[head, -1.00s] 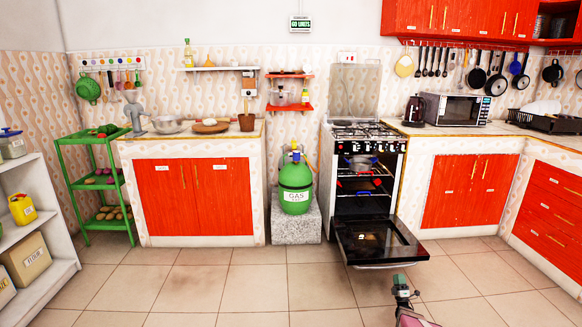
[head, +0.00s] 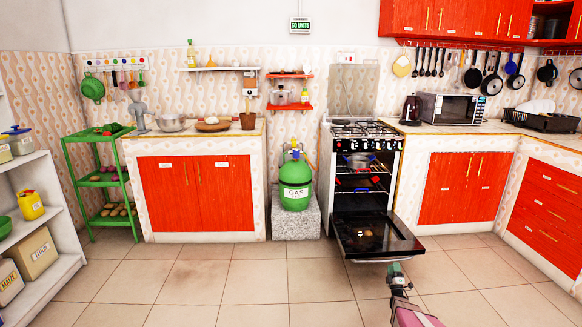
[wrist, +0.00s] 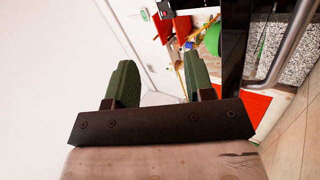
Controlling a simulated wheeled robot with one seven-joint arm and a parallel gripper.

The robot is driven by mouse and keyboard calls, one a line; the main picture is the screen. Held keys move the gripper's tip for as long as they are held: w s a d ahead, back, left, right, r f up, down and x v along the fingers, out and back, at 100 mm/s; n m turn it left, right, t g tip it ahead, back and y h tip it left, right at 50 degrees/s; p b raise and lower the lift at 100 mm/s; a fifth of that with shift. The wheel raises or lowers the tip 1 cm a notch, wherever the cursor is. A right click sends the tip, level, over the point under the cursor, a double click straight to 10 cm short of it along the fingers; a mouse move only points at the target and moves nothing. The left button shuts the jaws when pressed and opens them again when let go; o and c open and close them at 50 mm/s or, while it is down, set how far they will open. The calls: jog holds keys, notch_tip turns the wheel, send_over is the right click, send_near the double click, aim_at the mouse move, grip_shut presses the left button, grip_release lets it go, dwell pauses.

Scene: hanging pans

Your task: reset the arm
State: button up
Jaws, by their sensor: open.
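My gripper (head: 394,267) is at the lower right of the head view, just in front of the lowered oven door (head: 372,238). In the wrist view its two green fingers (wrist: 158,72) stand wide apart with nothing between them. The pink part of my arm trails behind it at the bottom edge. Several dark pans, such as one hanging pan (head: 492,84), hang from the rail under the red wall cupboards, well away from my gripper.
The oven (head: 365,190) stands open with a pot (head: 359,161) inside. A green gas cylinder (head: 295,182) sits on a stone block (head: 296,222) left of it. In the wrist view a metal handle (wrist: 291,45) is close on the right. Tiled floor (head: 235,285) is clear.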

jog(key=s+a+r+m+g+h, duration=0.1)
jog(key=s+a+r+m+g, duration=0.2)
jog(key=a+r+m+g, duration=0.35)
jog(key=s+a+r+m+g, duration=0.3)
jog(key=a+r+g, duration=0.2)
jog(key=a+r, duration=0.4)
jog(key=s+a+r+m+g, duration=0.1)
jog(key=s+a+r+g, duration=0.3)
jog(key=s, duration=0.7)
jog(key=s+a+r+m+g+y, duration=0.1)
jog(key=s+a+r+g, duration=0.3)
jog(key=s+a, duration=0.5)
jog(key=s+a+r+m+g+y, duration=0.1)
jog(key=s+a+r+m+g, duration=0.2)
jog(key=s+a, duration=0.4)
jog(key=s+r+g, duration=0.1)
jog(key=s+g, duration=0.1)
jog(key=s, duration=0.4)
jog(key=shift+a+r, duration=0.2)
jog(key=shift+r, duration=0.05)
jog(key=shift+s+m, duration=0.1)
jog(key=shift+m, duration=0.15)
